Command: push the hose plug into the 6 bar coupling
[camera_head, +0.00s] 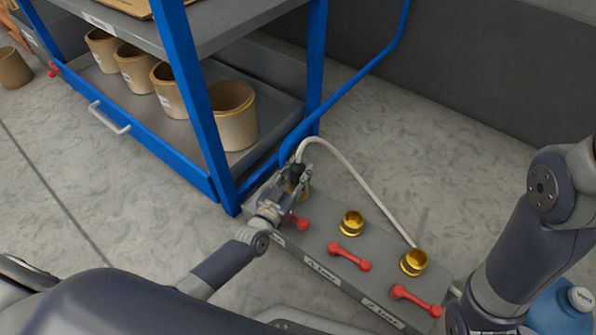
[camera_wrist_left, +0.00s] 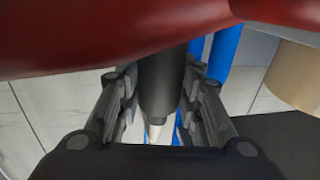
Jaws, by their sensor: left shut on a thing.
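The hose plug (camera_head: 297,170) is a dark cylinder at the end of a pale hose (camera_head: 352,172). My left gripper (camera_head: 299,180) is shut on it above the left end of the grey manifold block (camera_head: 330,222). In the left wrist view the dark plug (camera_wrist_left: 161,82) stands between the two fingers, with a pale metal tip (camera_wrist_left: 155,131). A brass coupling (camera_head: 304,194) shows partly behind the gripper at that end. I cannot tell whether the plug touches it. Two more brass couplings, the middle one (camera_head: 352,223) and the right one (camera_head: 414,262), are empty. The labels are too blurred to read surely.
Red lever handles (camera_head: 349,257) lie along the block's front side. A blue-framed rack (camera_head: 205,110) with cardboard tubs (camera_head: 233,113) stands close behind the left end. A blue bottle (camera_head: 562,308) is at the lower right. My right arm reaches in at the right.

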